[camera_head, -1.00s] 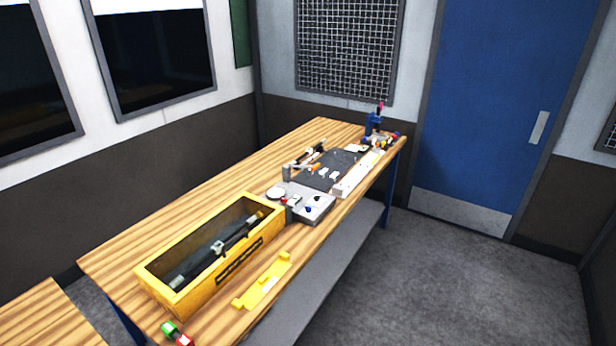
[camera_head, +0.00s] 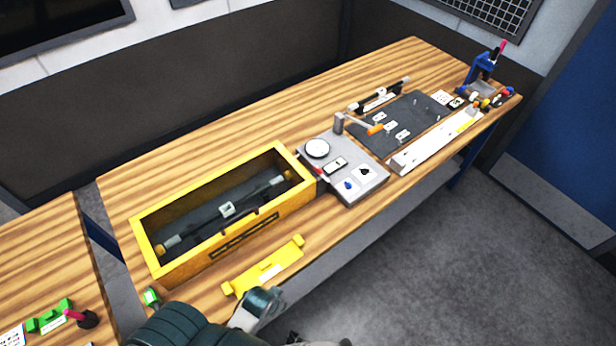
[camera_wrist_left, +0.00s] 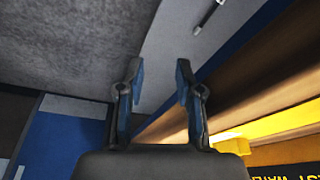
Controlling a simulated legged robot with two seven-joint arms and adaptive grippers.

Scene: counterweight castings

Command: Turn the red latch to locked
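A small red lever (camera_head: 319,171), which looks like the red latch, is at the left edge of the grey panel (camera_head: 330,187), beside the yellow box. It is too small to tell its setting. My left arm comes in from the bottom of the head view, in front of the yellow box; its fingers are not clear there. In the left wrist view my left gripper (camera_wrist_left: 158,78) is open, with nothing between its two fingers. It is apart from the red lever, which does not show in that view. My right gripper is not in view.
The panel carries a white dial (camera_head: 317,148), a blue knob (camera_head: 348,185) and a black knob (camera_head: 365,171). The open yellow box (camera_head: 232,246) holds a dark bar. A yellow bracket (camera_head: 265,268) lies at the front edge. A dark mat (camera_head: 402,124) is farther right.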

